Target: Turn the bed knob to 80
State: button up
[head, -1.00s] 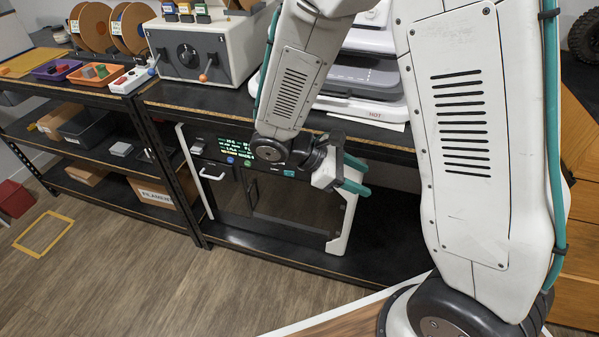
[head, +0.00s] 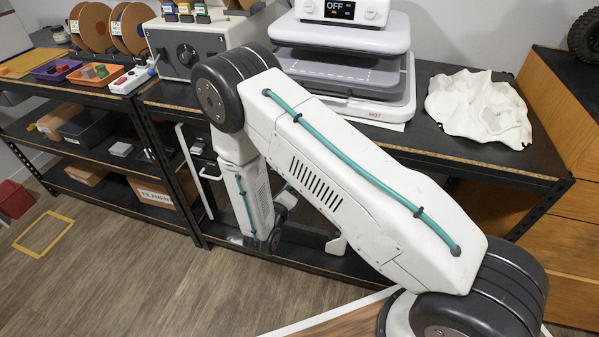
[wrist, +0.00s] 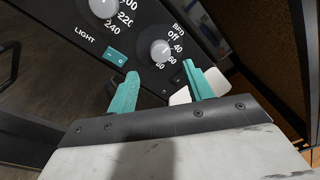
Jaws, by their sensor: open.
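The bed knob (wrist: 160,51) is a small pale round knob on the dark panel in the wrist view. Off, 40 and further marks run down the right side of its dial and curl under it. I cannot read its exact setting. My gripper (wrist: 160,76) is open, its two teal fingers spread just below the knob in the picture. The knob stands between and beyond the fingertips, and nothing is between the fingers. I cannot tell whether a finger touches the panel. In the head view, my arm hides the panel and most of the gripper.
A larger knob (wrist: 103,7) with 200, 220 and 240 marks sits at upper left in the wrist view, and a teal light switch (wrist: 117,55) is below it. In the head view, a heat press (head: 345,70) and a crumpled white cloth (head: 478,106) stand on the bench.

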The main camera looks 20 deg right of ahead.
jog(key=x, duration=0.5)
jog(key=shift+w+d, duration=0.2)
jog(key=shift+w, duration=0.05)
jog(key=c, duration=1)
